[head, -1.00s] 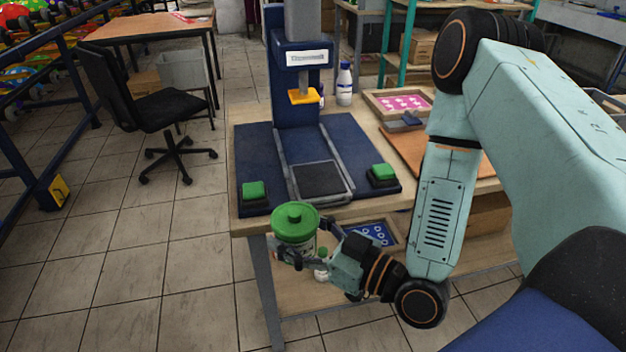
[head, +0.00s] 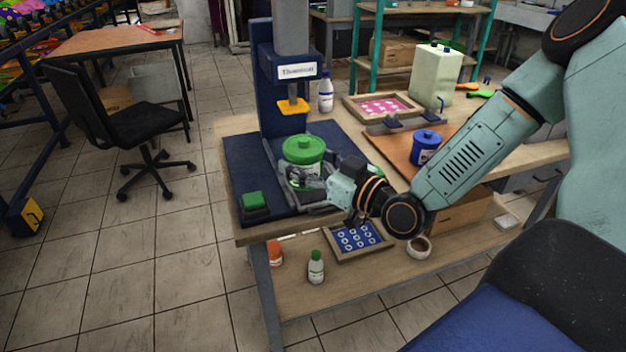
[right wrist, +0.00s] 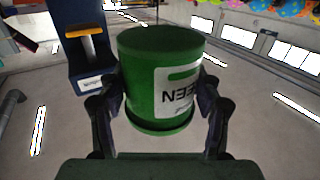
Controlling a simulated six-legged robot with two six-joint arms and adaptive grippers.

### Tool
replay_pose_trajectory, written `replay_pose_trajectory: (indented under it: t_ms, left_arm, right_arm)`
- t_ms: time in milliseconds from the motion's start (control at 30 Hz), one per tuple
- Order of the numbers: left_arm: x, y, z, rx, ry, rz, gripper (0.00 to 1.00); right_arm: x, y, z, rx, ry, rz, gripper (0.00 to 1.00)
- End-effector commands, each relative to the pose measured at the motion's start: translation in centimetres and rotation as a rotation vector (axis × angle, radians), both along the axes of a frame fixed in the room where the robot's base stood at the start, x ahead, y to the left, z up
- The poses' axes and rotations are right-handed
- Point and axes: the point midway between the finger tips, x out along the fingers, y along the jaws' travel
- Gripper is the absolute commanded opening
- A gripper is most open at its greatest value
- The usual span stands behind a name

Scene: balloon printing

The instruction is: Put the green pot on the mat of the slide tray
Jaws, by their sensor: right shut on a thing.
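The green pot (head: 303,150), with a green lid and a pale label, is upright in my right gripper (head: 307,178). In the right wrist view, the pot (right wrist: 162,75) sits between the two fingers, which are shut on its sides. In the head view, pot and gripper are in front of the slide tray (head: 318,210) of the blue press. They hide the tray's mat and most of the tray. I cannot tell whether the pot's base touches the mat. My left gripper is not in view.
The press column (head: 285,90) with its orange part (head: 293,107) rises behind the pot. A green button (head: 254,201) is at the left of the press base. A blue pot (head: 426,147) and a pink-printed frame (head: 383,106) are to the right on the table.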

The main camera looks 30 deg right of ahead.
Motion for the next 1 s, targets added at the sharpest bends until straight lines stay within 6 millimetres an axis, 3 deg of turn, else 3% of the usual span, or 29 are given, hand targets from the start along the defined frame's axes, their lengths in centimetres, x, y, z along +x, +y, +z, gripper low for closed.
replay_pose_trajectory:
  t_ms: [33, 200, 500, 1000]
  left_arm:
    - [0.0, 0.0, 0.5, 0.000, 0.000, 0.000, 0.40]
    - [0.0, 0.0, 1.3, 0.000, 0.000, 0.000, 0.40]
    - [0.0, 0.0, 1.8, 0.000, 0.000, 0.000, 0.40]
    - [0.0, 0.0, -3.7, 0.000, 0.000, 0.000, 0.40]
  right_arm:
    - [0.8, -1.6, 1.7, 0.008, -0.012, -0.031, 0.18]
    - [2.5, -5.2, 4.4, 0.008, -0.010, -0.088, 0.18]
    - [3.5, -7.7, 6.0, 0.002, -0.002, -0.118, 0.18]
    - [3.5, -7.5, -1.1, -0.002, 0.002, -0.116, 0.18]
